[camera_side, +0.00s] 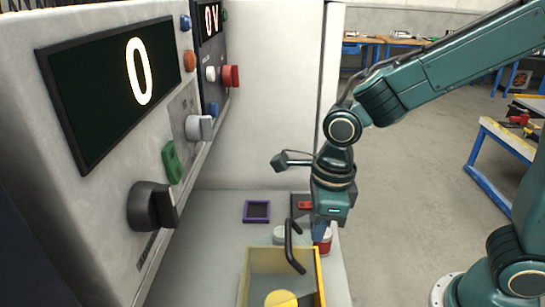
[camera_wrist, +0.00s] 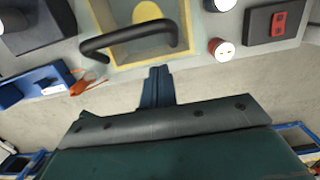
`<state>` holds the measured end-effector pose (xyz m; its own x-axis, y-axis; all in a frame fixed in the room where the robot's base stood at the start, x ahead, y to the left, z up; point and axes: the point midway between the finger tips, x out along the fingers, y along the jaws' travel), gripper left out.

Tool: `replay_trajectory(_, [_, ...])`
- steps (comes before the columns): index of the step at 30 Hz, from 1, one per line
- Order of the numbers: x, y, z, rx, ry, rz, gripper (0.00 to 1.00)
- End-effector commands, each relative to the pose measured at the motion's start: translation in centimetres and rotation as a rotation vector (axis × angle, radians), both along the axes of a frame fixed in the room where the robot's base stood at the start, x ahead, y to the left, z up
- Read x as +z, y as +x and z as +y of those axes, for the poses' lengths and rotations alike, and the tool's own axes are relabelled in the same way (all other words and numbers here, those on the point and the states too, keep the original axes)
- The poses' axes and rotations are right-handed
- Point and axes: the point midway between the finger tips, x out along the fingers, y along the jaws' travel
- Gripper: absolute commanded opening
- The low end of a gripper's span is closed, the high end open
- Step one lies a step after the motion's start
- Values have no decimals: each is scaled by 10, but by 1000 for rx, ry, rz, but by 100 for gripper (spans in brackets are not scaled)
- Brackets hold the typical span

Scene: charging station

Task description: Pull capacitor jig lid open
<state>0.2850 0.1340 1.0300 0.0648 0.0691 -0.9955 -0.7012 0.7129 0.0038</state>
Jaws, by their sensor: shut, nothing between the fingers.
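The capacitor jig is a box with a yellow rim (camera_side: 321,280) at the bottom of the side view. It also shows at the top of the wrist view (camera_wrist: 120,54). A black bar handle (camera_side: 291,240) crosses above it, and it also shows in the wrist view (camera_wrist: 128,40). A clear lid panel cannot be made out, so I cannot tell the lid's angle. A yellow round piece (camera_side: 280,299) lies inside. My gripper (camera_side: 319,234) is shut and empty, beside the handle and apart from it. Its closed fingers (camera_wrist: 158,72) point towards the box in the wrist view.
A red-and-white cylinder (camera_wrist: 221,48) stands close to my gripper. Behind are a black block with a red part (camera_side: 304,205) and a purple-framed tray (camera_side: 257,211). A control panel with a dark knob (camera_side: 150,206) borders the left. A blue tray (camera_wrist: 40,82) sits left in the wrist view.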

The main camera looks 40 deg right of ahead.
Motion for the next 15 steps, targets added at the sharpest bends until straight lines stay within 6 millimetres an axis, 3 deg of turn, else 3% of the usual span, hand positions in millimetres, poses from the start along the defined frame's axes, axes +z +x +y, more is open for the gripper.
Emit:
replay_trajectory(1, [4,13,14,14,32,-39,0])
replay_trajectory(15, [6,16,18,17,31,-35,0])
